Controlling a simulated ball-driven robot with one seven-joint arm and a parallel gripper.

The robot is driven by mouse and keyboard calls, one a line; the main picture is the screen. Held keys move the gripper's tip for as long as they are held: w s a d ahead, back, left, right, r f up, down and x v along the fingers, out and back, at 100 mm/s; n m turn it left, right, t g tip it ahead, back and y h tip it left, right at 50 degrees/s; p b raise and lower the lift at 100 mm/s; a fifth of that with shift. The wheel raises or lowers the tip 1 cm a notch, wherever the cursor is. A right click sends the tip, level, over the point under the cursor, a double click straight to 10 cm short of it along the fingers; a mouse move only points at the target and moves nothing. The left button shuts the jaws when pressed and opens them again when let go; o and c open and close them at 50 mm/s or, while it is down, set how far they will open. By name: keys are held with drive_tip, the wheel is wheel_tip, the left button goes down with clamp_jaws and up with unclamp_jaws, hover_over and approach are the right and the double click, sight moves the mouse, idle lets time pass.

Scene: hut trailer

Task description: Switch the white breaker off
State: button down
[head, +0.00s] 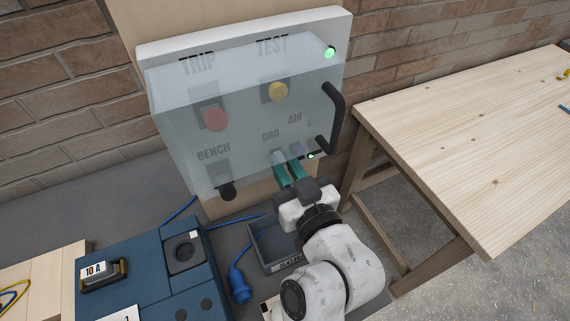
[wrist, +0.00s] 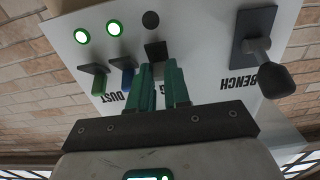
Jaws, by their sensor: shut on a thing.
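The panel (head: 228,180) carries several switches. My gripper (head: 288,170) has green fingers that reach up to its lower part, by the CHG label. In the wrist view, my gripper (wrist: 161,80) is shut on a pale lever, which I take for the white breaker (wrist: 159,72); the fingers hide most of it. Its dark mounting plate (wrist: 155,50) shows behind, and the round lamp (wrist: 150,20) in line with it is dark. Beside it are a blue lever (wrist: 127,78) and a green lever (wrist: 98,82), each in line with a lit green lamp.
A clear cover (head: 175,130) with a black handle (head: 335,115) fronts the panel. A black BENCH lever (head: 227,188), red knob (head: 215,119) and yellow knob (head: 278,91) are nearby. A wooden table (head: 480,130) stands right; a blue case (head: 140,270) and grey bin (head: 270,245) are below.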

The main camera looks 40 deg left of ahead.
drive_tip(key=f+y+b, duration=0.1)
drive_tip(key=b, duration=0.3)
drive_tip(key=shift+w+t+b, duration=0.1)
drive_tip(key=shift+t+b, duration=0.2)
drive_tip(key=shift+t, duration=0.1)
drive_tip(key=y+b, duration=0.1)
drive_tip(key=b, duration=0.4)
drive_tip(key=t+y+b, duration=0.1)
drive_tip(key=b, duration=0.4)
drive_tip(key=shift+f, duration=0.35)
drive_tip(key=shift+a+y+b, duration=0.1)
drive_tip(key=shift+y+b, duration=0.4)
drive_tip(key=shift+b, duration=0.5)
drive_tip(key=shift+r, duration=0.2)
drive_tip(key=c, duration=1.4)
unclamp_jaws()
drive_tip(key=shift+o, duration=0.2)
